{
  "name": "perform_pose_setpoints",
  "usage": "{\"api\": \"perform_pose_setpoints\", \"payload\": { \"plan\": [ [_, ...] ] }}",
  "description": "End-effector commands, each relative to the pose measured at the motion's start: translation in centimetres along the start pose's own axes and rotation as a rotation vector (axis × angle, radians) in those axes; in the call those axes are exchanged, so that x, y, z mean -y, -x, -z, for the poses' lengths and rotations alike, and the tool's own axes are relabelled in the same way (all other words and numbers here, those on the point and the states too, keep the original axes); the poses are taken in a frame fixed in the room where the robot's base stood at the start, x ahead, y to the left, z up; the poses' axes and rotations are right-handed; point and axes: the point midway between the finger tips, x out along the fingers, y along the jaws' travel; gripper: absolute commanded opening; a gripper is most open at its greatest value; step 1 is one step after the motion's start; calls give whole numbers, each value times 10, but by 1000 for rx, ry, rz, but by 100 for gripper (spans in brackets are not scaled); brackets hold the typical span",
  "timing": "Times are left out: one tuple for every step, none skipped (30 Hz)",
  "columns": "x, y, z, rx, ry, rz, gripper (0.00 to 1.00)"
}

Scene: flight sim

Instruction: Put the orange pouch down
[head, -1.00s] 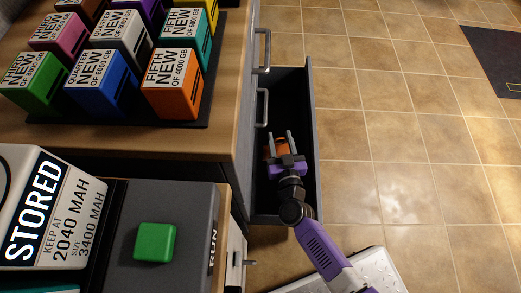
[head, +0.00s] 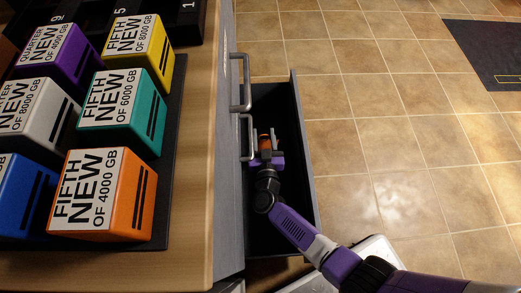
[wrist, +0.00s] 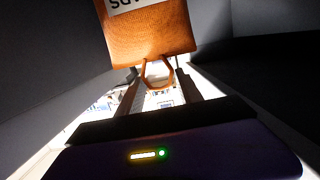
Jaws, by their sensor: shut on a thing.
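The orange pouch (wrist: 152,35) fills the upper middle of the wrist view, with a white label at its top edge and an orange loop at its near end. In the head view only a small orange part of the pouch (head: 265,143) shows at my gripper. My gripper (head: 264,137) is shut on the pouch, with the loop between its fingers (wrist: 160,85) in the wrist view. It holds the pouch within the open dark drawer (head: 297,130). I cannot tell whether the pouch touches the drawer's floor.
The wooden counter (head: 195,200) lies left of the drawer and bears several coloured boxes, an orange one (head: 100,195) nearest. Metal handles (head: 246,137) stand on the drawer fronts at left. Tiled floor (head: 380,120) is open to the right, with a dark mat (head: 490,50) beyond.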

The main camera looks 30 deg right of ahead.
Motion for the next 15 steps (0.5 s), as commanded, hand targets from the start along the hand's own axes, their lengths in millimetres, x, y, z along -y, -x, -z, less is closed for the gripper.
{"api": "perform_pose_setpoints", "payload": {
  "plan": [
    [0,-3,-16,-1,2,0,0],
    [0,-3,-19,-1,2,1,0],
    [0,-4,-23,-1,2,1,0],
    [0,-4,-25,-2,1,1,0],
    [0,-4,-26,-2,1,1,0],
    [0,-5,-27,-2,1,1,0],
    [0,-5,-29,-3,1,1,0],
    [0,-5,-31,-2,1,0,0],
    [0,-6,-35,-2,1,0,0],
    [0,-6,-39,-2,1,0,0],
    [0,-7,-44,-2,1,0,0],
    [0,-8,-49,-2,0,0,0],
    [0,-8,-53,-2,0,0,0],
    [0,-9,-57,-2,1,0,0],
    [0,-9,-61,-1,2,1,0]
  ]
}}
